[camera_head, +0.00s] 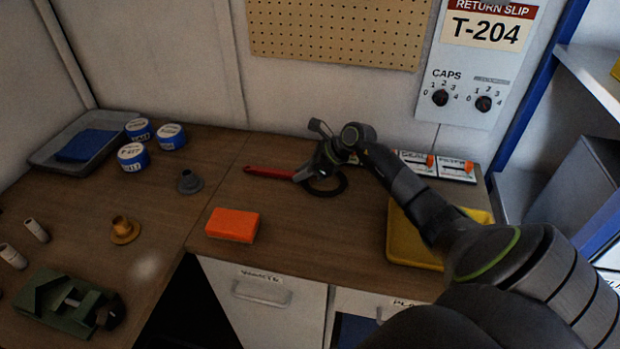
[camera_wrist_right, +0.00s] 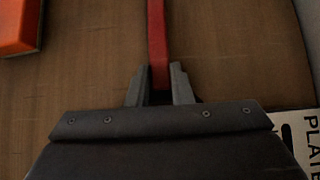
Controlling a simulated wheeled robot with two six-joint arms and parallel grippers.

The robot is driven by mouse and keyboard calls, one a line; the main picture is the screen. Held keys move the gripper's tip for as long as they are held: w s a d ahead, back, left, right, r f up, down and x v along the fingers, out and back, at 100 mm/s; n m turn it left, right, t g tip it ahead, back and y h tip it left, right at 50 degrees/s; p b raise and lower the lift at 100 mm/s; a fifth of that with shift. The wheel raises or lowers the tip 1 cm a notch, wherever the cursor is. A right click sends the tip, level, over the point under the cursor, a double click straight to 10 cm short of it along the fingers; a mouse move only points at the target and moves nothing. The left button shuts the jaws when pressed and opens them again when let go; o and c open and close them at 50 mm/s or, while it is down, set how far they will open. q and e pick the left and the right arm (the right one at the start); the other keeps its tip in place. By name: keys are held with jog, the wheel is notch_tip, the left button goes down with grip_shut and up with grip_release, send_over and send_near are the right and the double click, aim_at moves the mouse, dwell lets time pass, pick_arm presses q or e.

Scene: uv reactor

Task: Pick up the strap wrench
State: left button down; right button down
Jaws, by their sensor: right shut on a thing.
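The strap wrench has a red handle (camera_head: 268,172) and a black strap loop (camera_head: 328,188), and lies at the back of the wooden bench in the head view. My right gripper (camera_head: 302,174) reaches it from the right, at the inner end of the handle near the loop. In the right wrist view, the red handle (camera_wrist_right: 158,45) runs between the two grey fingers of my right gripper (camera_wrist_right: 160,85), which is shut on it. The wrench appears at or close to the bench top; any gap is hard to tell. My left gripper is not in view.
An orange block (camera_head: 232,225) lies in front of the wrench. A yellow tray (camera_head: 402,240) sits to the right, partly under my right arm. White-lidded blue jars (camera_head: 133,157), a grey tray (camera_head: 48,152) and a green vise (camera_head: 68,303) are at left.

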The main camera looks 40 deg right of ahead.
jog(key=shift+r, duration=0.1)
jog(key=shift+r, duration=0.35)
notch_tip(320, 180, up, 9)
jog(key=b, duration=0.2)
jog(key=shift+b, duration=0.3)
jog(key=shift+r, duration=0.1)
dwell(0.5)
